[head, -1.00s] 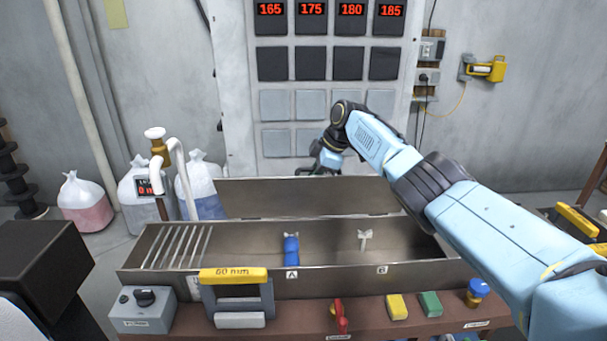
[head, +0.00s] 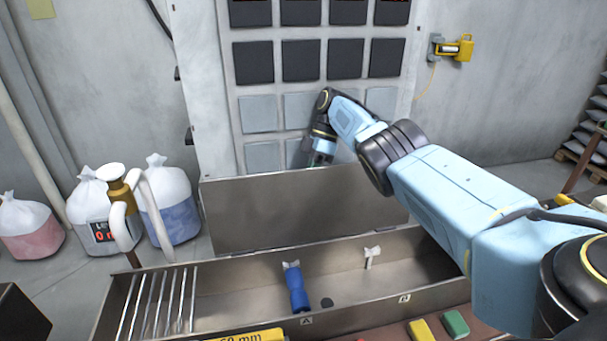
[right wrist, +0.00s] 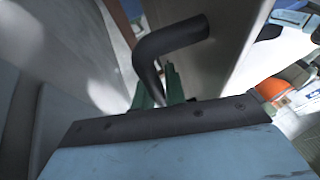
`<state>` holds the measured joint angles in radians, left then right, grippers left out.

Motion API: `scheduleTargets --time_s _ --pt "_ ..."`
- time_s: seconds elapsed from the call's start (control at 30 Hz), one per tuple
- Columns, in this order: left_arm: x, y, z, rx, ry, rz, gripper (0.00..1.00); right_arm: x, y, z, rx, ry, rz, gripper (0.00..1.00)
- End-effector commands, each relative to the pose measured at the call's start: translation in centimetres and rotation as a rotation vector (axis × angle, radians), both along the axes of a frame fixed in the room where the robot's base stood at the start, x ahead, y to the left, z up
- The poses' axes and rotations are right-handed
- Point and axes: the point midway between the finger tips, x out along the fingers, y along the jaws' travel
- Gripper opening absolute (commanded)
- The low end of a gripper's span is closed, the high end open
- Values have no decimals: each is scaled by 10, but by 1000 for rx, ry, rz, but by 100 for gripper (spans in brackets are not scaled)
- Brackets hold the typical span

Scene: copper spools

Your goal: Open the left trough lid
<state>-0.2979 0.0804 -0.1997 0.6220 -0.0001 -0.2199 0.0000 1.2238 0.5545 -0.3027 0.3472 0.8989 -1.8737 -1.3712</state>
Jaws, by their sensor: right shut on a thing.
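The metal trough (head: 235,290) runs across the lower head view, its inside exposed. Its grey lid (head: 300,212) stands raised along the trough's back edge. My right gripper (head: 318,158) is behind the lid's top edge, with its fingertips mostly hidden there. In the right wrist view its greenish fingers (right wrist: 160,88) are shut on a dark bent handle (right wrist: 178,40), beside a pale metal panel. My left gripper is not in view.
Inside the trough are a rack of metal bars (head: 160,302), a blue-handled piece (head: 297,288) and a small pale fitting (head: 371,257). Filled bags (head: 172,205) and a pale pipe stand at left. A panelled cabinet (head: 215,90) rises close behind the lid.

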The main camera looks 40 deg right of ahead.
Motion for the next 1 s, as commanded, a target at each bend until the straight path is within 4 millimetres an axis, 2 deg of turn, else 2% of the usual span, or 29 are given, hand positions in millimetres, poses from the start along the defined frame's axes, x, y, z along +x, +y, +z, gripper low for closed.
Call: scheduleTargets --time_s 0.37,0.4,0.43,0.73,0.87,1.0 --pt "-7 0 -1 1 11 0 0 -3 0 -3 2 12 1 0" --pt "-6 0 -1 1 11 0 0 -3 0 -3 1 12 1 16" --pt "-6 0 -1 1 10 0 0 -3 0 -3 1 12 1 20" --pt "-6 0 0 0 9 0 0 -2 0 -1 2 8 1 22" --pt "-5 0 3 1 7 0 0 -1 0 10 2 5 1 22" --pt "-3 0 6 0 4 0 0 -1 -1 34 0 2 1 22"
